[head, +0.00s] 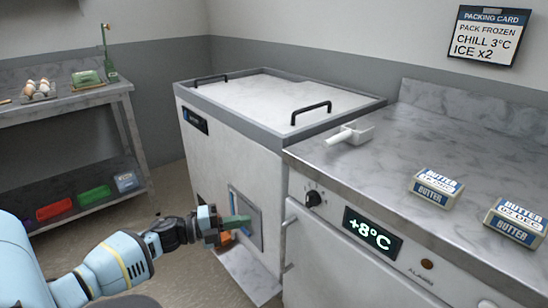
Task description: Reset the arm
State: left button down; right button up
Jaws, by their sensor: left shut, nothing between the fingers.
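My left arm reaches in from the lower left. Its gripper (236,221) is shut and empty, in front of the white chest's (228,165) front face, near a grey-framed panel (256,210) low on that face. I cannot tell whether the fingertips touch the panel. An orange thing (226,239) shows just below the gripper, partly hidden by it. My right gripper is not in view.
The chest's lid (275,97) has two black handles. The steel counter (440,145) at right holds a white scoop (352,133) and two butter packs (436,188). Below are a knob (314,198) and a "+8°C" display (372,235). A wall card (488,36) reads "CHILL 3°C, ICE x2". A shelf table (70,101) stands left.

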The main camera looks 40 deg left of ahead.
pick_arm(q)
jog(key=shift+d+f, duration=0.1)
jog(key=s+d+f+n+g+y+p, duration=0.1)
jog(key=s+d+f+n+y+p, duration=0.25)
jog(key=s+d+n+p, duration=0.45)
jog(key=s+d+f+n+y+p, duration=0.35)
jog(key=s+d+n, duration=0.2)
jog(key=s, duration=0.45)
jog(key=s+d+r+n+g+p, duration=0.2)
jog(key=s+d+n+p, duration=0.2)
jog(key=s+d, duration=0.2)
jog(key=s+d+r+n+g+p, duration=0.1)
jog(key=s+d+n+g+p, duration=0.2)
jog(key=s, duration=0.7)
jog(key=d+n+p, duration=0.1)
jog(key=d+n, duration=0.1)
jog(key=d, duration=0.1)
jog(key=shift+d+r+y, duration=0.2)
jog(key=shift+r+y, duration=0.1)
jog(key=shift+r, duration=0.05)
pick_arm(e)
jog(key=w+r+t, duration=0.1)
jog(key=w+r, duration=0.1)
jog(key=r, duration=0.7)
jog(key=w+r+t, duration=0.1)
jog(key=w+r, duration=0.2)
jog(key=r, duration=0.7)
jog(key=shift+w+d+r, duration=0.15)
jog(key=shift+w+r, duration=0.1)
